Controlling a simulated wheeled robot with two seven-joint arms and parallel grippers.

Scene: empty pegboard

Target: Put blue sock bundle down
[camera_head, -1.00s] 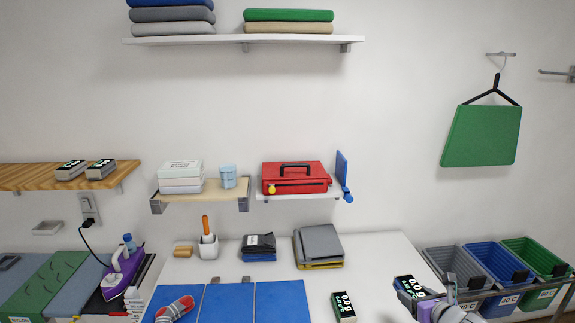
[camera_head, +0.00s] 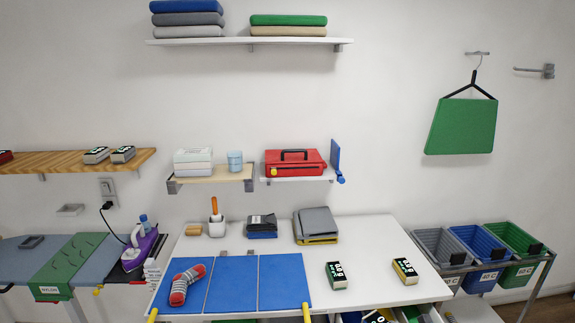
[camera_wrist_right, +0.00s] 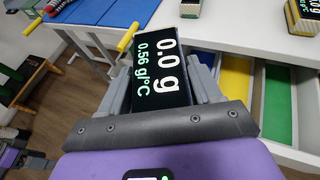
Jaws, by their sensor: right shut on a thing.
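The bundle in my right gripper (camera_wrist_right: 160,82) shows a black label reading 0.0 g and 0.56 g/°C; I take it as the blue sock bundle (camera_wrist_right: 160,60). The grey fingers are closed on its two sides, and its cloth is mostly hidden. In the head view, the labelled bundle (camera_head: 375,316) shows at the bottom edge, in front of the table. Below and beside it in the wrist view is an open compartmented drawer with blue, yellow (camera_wrist_right: 236,88) and green sections. I cannot tell whether the bundle touches anything. My left gripper is out of view.
A green bundle (camera_head: 337,275) and a yellow bundle (camera_head: 405,271) stand on the white table (camera_head: 365,240). A striped sock (camera_head: 187,284) lies on the blue mat (camera_head: 235,282). Coloured bins (camera_head: 478,245) stand at right. Yellow-tipped handles (camera_wrist_right: 127,37) stick out at the mat's front.

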